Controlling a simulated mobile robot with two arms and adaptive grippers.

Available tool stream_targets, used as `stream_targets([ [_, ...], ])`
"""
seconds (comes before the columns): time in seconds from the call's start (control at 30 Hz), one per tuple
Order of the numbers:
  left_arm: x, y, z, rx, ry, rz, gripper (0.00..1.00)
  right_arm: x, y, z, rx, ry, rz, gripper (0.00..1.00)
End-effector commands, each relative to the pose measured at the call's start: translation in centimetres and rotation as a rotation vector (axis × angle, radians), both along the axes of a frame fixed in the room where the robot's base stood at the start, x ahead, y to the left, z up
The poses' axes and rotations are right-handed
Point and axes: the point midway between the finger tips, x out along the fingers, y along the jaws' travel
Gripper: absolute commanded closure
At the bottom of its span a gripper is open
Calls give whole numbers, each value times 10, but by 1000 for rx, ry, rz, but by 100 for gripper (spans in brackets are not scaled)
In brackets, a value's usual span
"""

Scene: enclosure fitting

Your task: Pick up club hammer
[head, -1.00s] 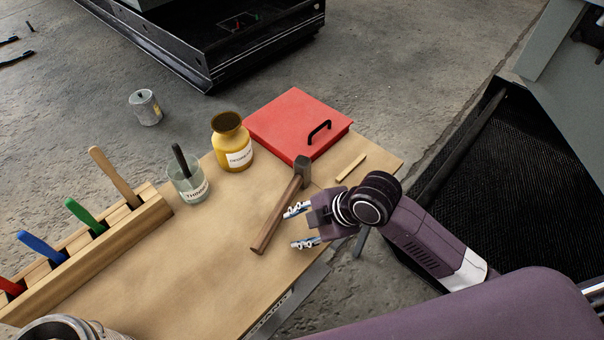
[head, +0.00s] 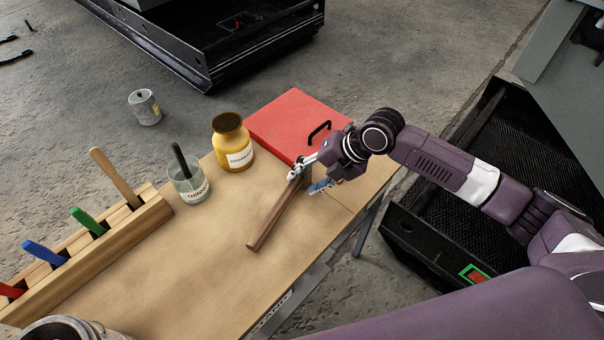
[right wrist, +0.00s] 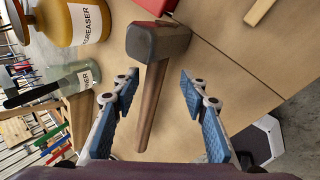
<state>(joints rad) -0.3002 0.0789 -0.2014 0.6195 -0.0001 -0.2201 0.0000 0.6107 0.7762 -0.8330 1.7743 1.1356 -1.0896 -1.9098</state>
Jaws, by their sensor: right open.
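The club hammer has a brown wooden handle (head: 272,218) and lies on the wooden bench top, its handle pointing to the near left in the head view. Its dark block head is mostly hidden behind my right gripper (head: 307,180) there. In the right wrist view the hammer's grey head (right wrist: 158,42) shows whole, beyond the fingertips. My right gripper (right wrist: 158,82) is open and empty, with its blue-padded fingers on either side of the handle in that picture. I cannot tell how high it is above the handle. My left gripper is not in view.
A red box (head: 290,122) with a black handle sits behind the hammer. A yellow degreaser jar (head: 232,145) and a thinner glass (head: 188,184) stand left of it. A wooden rack (head: 110,235) lines the left edge. The bench between rack and hammer is clear.

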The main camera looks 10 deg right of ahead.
Motion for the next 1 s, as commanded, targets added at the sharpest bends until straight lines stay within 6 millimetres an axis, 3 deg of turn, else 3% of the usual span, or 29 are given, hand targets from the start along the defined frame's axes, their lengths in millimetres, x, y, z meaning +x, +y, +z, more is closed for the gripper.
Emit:
stream_targets([
  [0.23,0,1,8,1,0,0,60,7,18,-30,1,2,-1,60],
  [0.53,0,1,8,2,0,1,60,9,19,-35,-2,-1,0,60],
  [0.9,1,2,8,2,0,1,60,9,18,-36,-4,1,-2,99],
  [1.0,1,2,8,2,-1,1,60,8,18,-37,-5,2,-2,100],
])
